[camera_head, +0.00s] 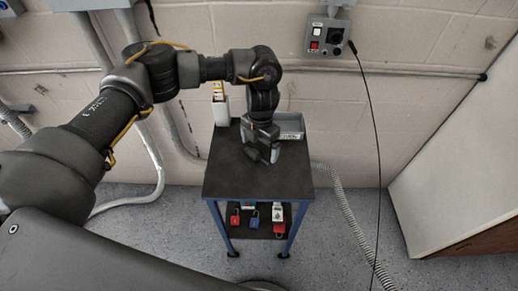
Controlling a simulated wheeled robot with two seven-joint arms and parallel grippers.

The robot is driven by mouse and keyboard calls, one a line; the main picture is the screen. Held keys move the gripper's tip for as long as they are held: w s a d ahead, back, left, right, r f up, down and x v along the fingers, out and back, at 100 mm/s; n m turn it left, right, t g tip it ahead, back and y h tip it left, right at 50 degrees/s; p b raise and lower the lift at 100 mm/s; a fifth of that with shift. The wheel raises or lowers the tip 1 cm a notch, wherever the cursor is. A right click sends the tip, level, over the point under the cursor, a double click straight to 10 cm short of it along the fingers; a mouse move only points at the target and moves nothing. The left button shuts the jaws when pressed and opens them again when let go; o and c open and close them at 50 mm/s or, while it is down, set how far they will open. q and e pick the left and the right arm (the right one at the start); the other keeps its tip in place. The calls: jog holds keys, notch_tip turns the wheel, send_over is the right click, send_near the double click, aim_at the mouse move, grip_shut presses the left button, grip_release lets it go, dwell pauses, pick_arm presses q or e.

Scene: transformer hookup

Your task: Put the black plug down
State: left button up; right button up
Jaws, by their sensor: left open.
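My left gripper (262,156) points down over the dark top of a small cart (230,180), near its back right part. Its jaws are open. I cannot make out a black plug at the jaws or on the cart top, since dark gripper and dark surface blend. A black cable (371,115) hangs from a dark end (352,47) at the lower right of the grey wall box (327,35). I cannot tell whether that end is the black plug. My right gripper is not in view.
A grey bin (292,127) sits at the cart's back right, and a white holder (221,110) at its back left. Several padlocks, one blue (255,219), are on the lower shelf. A grey corrugated hose (345,205) runs right of the cart. The cart top's front is clear.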

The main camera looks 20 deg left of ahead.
pick_arm(q)
notch_tip(320, 180, up, 10)
jog(key=b, duration=0.1)
jog(key=shift+w, duration=0.2)
jog(key=shift+d, duration=0.15)
